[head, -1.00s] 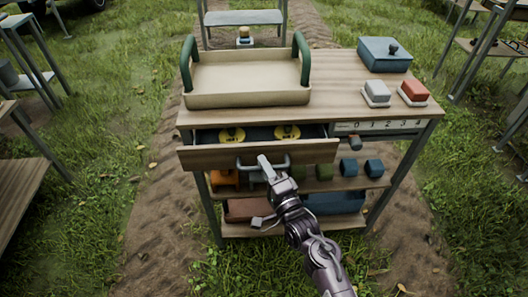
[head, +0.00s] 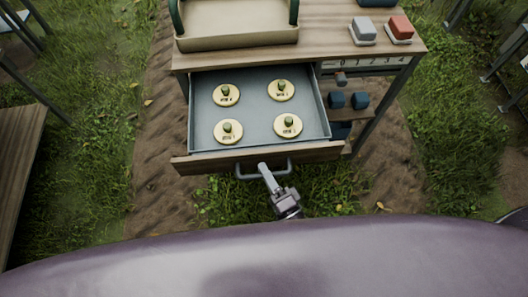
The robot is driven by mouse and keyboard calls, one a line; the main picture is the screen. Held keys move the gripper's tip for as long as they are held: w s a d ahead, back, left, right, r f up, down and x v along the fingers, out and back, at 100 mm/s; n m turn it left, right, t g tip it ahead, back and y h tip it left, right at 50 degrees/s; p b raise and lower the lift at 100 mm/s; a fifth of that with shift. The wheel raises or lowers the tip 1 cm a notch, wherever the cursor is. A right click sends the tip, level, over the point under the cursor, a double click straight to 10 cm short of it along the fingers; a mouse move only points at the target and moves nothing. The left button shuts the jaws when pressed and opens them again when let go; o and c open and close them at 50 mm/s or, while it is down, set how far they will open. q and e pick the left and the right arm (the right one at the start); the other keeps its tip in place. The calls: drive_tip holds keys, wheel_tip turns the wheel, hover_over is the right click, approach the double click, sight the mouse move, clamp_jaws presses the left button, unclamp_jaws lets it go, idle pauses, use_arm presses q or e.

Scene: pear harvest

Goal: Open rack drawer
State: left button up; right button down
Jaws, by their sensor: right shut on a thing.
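The rack drawer (head: 200,115) is pulled well out from under the rack's wooden top (head: 330,45). Its grey tray shows several round yellow discs (head: 281,90), each with a small green knob, lying flat inside. The drawer's wooden front carries a dark bar handle (head: 245,175). My right gripper (head: 265,170) is at the middle of this handle and shut on it. My left gripper is not in view.
A cream tray (head: 235,42) with green handles stands on the rack top. A grey block (head: 363,29) and a red block (head: 400,27) sit at the right. Blue items (head: 360,100) lie on a lower shelf. A wooden bench (head: 15,180) stands at the left.

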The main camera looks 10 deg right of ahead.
drive_tip(key=shift+s, duration=0.6)
drive_tip(key=c, duration=1.7)
unclamp_jaws()
drive_tip(key=b+v, duration=0.1)
drive_tip(key=v, duration=0.7)
drive_tip(key=shift+w, duration=0.1)
